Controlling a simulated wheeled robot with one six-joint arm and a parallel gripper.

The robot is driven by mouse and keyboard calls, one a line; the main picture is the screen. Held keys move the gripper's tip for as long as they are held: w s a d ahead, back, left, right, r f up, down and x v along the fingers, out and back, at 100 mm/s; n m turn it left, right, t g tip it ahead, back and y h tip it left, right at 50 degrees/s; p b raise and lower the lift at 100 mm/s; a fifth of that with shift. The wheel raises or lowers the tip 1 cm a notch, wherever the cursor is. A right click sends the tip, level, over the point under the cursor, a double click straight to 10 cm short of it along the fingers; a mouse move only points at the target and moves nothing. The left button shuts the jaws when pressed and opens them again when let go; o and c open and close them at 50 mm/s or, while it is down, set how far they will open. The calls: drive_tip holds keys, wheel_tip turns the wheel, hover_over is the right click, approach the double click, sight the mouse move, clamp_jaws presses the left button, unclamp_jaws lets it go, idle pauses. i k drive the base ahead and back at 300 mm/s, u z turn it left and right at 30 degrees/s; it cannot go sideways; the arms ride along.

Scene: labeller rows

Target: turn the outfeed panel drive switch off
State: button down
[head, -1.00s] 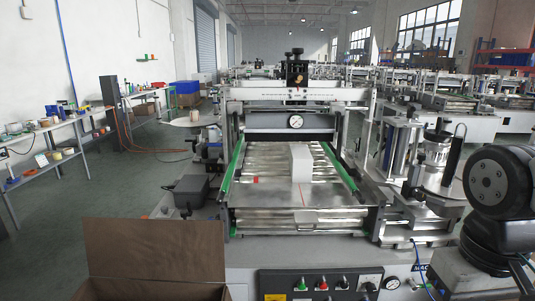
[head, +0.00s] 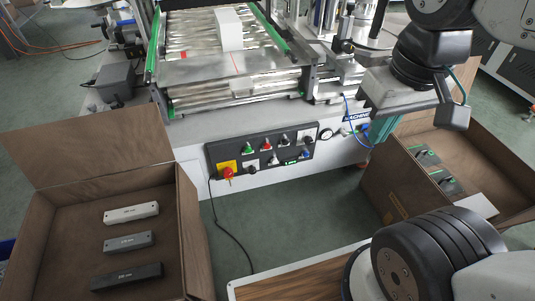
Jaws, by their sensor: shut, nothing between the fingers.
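A black control panel (head: 260,149) is on the front of the machine, in the middle of the head view. It carries several small switches and knobs, among them a green one (head: 248,148), a red one (head: 266,145) and black ones. Their labels are too small to read, so I cannot tell which is the drive switch or its position. My gripper (head: 383,134) is at the right of the panel, apart from it, below my wrist. Its teal fingers are small and partly unclear; they look shut and empty.
A red emergency button (head: 228,173) sits on a yellow plate at the panel's lower left. An open carton (head: 190,235) with grey blocks stands at left. Another carton (head: 385,190) holding green-marked devices is at right, below my gripper.

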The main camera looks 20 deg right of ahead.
sight(252, 169)
drive_tip(key=z, duration=0.2)
drive_tip(key=k, duration=0.55)
drive_tip(key=z, duration=0.55)
drive_tip(key=k, duration=0.65)
drive_tip(key=u, duration=0.7)
drive_tip(key=i, duration=1.65)
drive_tip(key=z, duration=0.35)
